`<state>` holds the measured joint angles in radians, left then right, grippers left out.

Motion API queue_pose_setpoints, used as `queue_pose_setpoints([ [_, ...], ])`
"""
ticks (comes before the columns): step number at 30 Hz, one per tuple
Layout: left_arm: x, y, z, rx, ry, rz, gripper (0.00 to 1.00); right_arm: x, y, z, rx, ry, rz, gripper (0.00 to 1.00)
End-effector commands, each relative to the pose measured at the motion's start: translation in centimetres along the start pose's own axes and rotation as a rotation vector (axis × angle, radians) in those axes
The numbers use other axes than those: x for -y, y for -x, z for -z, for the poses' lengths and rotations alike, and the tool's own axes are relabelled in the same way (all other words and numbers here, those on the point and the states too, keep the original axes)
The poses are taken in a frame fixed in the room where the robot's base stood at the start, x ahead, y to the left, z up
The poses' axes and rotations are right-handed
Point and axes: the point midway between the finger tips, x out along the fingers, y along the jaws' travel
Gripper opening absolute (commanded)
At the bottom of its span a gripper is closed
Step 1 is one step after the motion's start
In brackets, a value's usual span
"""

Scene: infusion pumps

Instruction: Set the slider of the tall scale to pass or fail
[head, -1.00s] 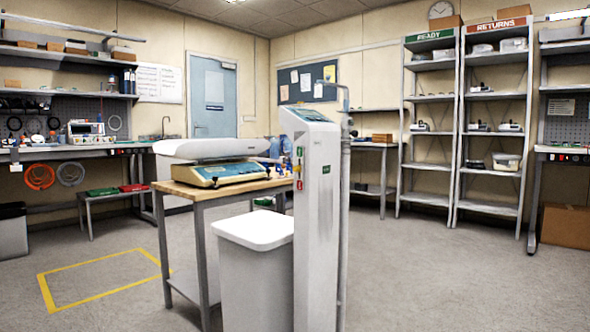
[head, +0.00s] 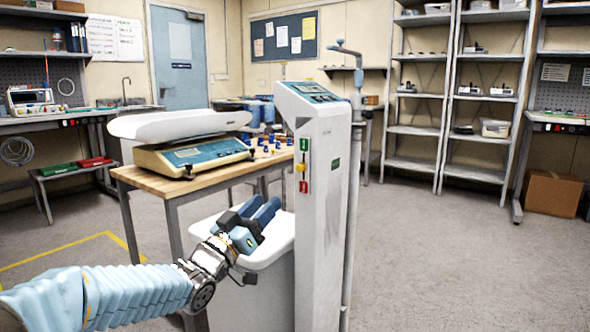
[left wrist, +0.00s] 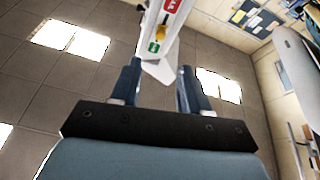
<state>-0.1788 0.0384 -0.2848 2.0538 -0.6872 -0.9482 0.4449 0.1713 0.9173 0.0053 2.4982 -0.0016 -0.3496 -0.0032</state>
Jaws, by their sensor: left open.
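The tall scale (head: 322,215) is a white upright column in the middle of the head view. On its left side face is a narrow slider strip with a green mark (head: 304,144) on top and a red mark (head: 304,187) below. The yellow slider (head: 301,167) sits between them. In the left wrist view the strip appears inverted, with the red mark (left wrist: 172,5), yellow slider (left wrist: 163,22) and green mark (left wrist: 154,47). My left gripper (head: 262,204) is open and empty, below and left of the strip, apart from it. Its fingers (left wrist: 159,72) point towards the column.
A white lidded bin (head: 272,254) stands under my left gripper, against the column. A wooden-topped table (head: 150,181) with a baby scale (head: 190,153) and small blue items stands behind it on the left.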

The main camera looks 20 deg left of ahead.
Motion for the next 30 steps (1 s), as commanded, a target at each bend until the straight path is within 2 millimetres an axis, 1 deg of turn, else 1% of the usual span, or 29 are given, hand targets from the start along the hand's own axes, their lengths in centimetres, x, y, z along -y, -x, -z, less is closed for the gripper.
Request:
queue_pose_setpoints([
  [9,-0.1,-7.3,-0.1,0.003,0.0,-0.001,0.45,0.3,1.2,0.1,-0.003,-0.001,-0.002,0.0],
  [12,-0.1,-9.3,-0.1,0.003,0.0,0.0,0.45,0.4,1.5,0.1,-0.004,-0.001,-0.003,0.0],
  [15,0.0,-10.8,-0.1,0.004,0.0,0.001,0.45,0.5,1.7,0.1,-0.005,-0.001,-0.004,0.0],
  [18,0.0,-11.8,-0.1,0.003,0.0,0.002,0.45,0.5,1.8,0.1,-0.006,-0.001,-0.004,0.0],
  [21,0.0,-12.2,-0.2,0.003,0.001,0.002,0.45,0.5,1.9,0.1,-0.006,-0.001,-0.004,0.0],
  [29,0.0,-12.3,-0.2,0.003,0.001,0.002,0.45,0.5,1.8,0.1,-0.006,-0.001,-0.004,0.0],
  [30,0.0,-12.3,-0.2,0.003,0.001,0.003,0.4,0.5,1.8,0.1,-0.006,-0.001,-0.004,0.0],
])
